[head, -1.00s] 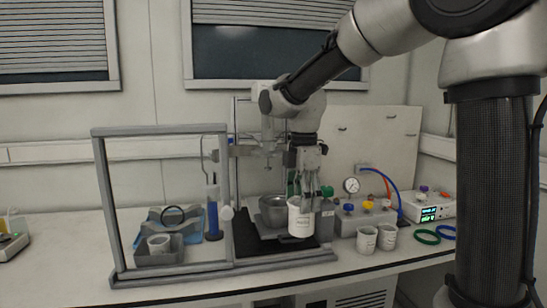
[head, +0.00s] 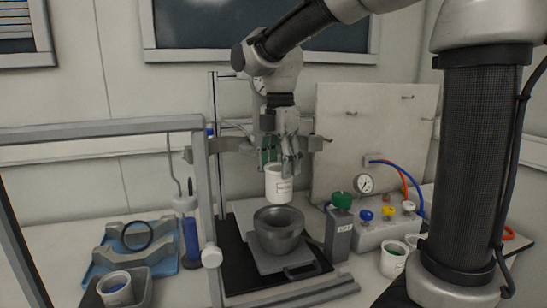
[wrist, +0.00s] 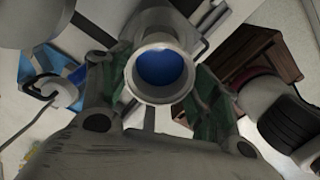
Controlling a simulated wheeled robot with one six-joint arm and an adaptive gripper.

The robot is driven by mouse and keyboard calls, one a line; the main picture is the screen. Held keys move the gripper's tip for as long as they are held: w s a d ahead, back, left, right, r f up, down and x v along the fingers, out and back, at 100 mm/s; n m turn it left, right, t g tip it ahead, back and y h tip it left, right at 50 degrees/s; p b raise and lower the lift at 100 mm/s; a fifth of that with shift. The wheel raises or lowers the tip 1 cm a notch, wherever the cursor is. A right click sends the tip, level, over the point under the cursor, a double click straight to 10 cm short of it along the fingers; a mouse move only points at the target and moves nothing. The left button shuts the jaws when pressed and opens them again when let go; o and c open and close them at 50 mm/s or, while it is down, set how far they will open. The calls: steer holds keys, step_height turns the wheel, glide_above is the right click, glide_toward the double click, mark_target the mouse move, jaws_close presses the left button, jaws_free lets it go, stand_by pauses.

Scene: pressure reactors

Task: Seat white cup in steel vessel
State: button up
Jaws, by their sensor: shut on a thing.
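The white cup (head: 278,184) has a small dark label and is upright in the head view. My gripper (head: 280,164) is shut on its upper part and holds it from above. The steel vessel (head: 278,232) is an open round grey bowl directly below the cup in that view. A small gap shows between the cup's base and the vessel's rim. In the wrist view the cup (wrist: 138,88) has a blue inside and sits between my green-padded fingers. The cup hides much of what lies below it there, and I cannot make out the vessel's opening.
A grey frame (head: 202,190) stands at left of the vessel. A green-capped block (head: 340,232) stands close at right. A valve block (head: 378,230) with a gauge is further right, with white cups (head: 393,262) before it. A grey tray (head: 146,276) holds another cup at left.

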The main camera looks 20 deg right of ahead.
mark_target(279, 196)
steer(key=shift+f, duration=4.45)
steer(key=shift+f, duration=0.25)
steer(key=o, duration=1.5)
steer(key=shift+r, duration=0.1)
step_height(279, 196, up, 12)
steer(key=shift+f, duration=0.1)
